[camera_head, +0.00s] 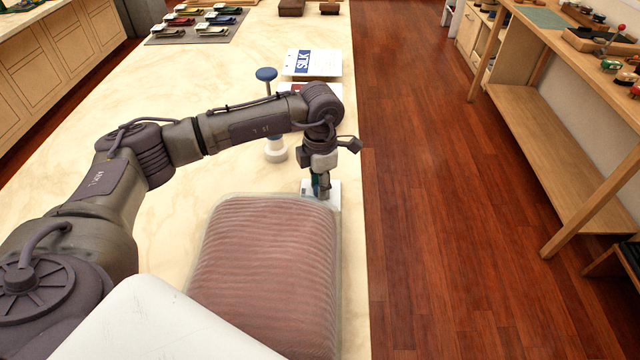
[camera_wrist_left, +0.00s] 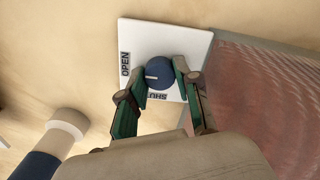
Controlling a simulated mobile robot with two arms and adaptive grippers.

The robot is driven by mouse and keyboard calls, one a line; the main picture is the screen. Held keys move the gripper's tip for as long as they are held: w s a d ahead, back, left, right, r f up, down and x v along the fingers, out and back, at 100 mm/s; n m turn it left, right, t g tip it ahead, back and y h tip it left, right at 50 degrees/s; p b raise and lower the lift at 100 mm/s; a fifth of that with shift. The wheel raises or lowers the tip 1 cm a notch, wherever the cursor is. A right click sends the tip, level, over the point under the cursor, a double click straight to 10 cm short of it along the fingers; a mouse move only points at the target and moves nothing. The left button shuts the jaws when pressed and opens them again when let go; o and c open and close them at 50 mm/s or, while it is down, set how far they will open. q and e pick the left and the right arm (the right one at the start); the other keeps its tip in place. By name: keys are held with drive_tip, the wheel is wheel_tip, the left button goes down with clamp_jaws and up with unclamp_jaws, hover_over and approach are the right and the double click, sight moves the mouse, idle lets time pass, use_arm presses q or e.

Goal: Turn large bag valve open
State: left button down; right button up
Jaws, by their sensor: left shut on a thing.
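The large bag (camera_head: 268,275), clear with pinkish ribbed contents, lies on the pale counter. Its side also shows in the left wrist view (camera_wrist_left: 270,95). At its far right corner is a white valve plate (camera_head: 333,190). In the left wrist view the plate (camera_wrist_left: 195,38) carries the words OPEN on its left and SHUT at its lower edge. The dark blue round valve knob (camera_wrist_left: 160,70) has a white mark on its left side, pointing roughly towards the OPEN side. My left gripper (camera_wrist_left: 160,78) is shut on the knob, one green finger on each side; the head view shows it pointing down (camera_head: 321,192).
A blue-topped stand (camera_head: 266,75) with a white base is behind my left arm. A SILK card (camera_head: 312,63) lies farther back. A grey mat (camera_head: 190,38) with several small items is at the far left. The counter's right edge is close to the plate.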

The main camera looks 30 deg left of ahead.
use_arm(q)
drive_tip(key=c, duration=0.8)
unclamp_jaws()
wheel_tip(320, 180, up, 12)
drive_tip(key=shift+r, duration=0.1)
